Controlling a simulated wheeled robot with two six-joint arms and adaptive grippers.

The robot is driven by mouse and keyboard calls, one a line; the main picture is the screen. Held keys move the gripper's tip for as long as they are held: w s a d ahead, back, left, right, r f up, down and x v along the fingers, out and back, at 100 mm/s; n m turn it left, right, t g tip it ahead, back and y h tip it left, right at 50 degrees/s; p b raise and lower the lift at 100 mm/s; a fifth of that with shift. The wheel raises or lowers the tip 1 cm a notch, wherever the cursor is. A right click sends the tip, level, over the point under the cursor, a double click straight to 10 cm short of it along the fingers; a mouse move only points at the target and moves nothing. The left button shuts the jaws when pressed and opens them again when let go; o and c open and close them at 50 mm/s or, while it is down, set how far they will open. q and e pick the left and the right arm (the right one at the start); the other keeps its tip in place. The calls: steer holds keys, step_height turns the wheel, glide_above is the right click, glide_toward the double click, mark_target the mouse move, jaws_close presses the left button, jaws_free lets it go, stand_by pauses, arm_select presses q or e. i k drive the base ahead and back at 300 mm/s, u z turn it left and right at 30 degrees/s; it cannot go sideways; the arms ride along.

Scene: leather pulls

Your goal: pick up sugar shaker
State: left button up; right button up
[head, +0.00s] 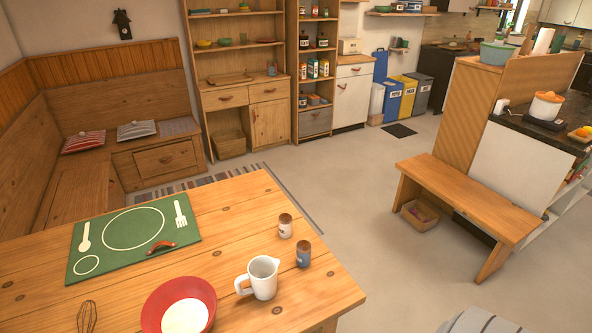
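Two small shakers stand upright near the right edge of the wooden table (235,215). One shaker (285,228) has a white body and a brown top. The other shaker (303,257) has a blue body and a brown top and stands closer to me. Their labels are too small to read, so I cannot tell which one holds sugar. Neither of my grippers is in view.
A white jug (262,279) stands just left of the blue shaker. A red bowl (165,301) with white contents and a whisk (87,317) are at the near edge. A green placemat (110,261) lies left. A bench (468,200) stands right, across open floor.

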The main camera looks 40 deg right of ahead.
mark_target(303, 247)
steer(key=z, duration=2.1)
steer(key=k, duration=1)
steer(key=z, duration=1.5)
steer(key=i, duration=1.85)
steer(key=u, duration=0.6)
steer(key=i, duration=1)
steer(key=u, duration=1.6)
steer(key=i, duration=0.95)
steer(key=u, duration=0.95)
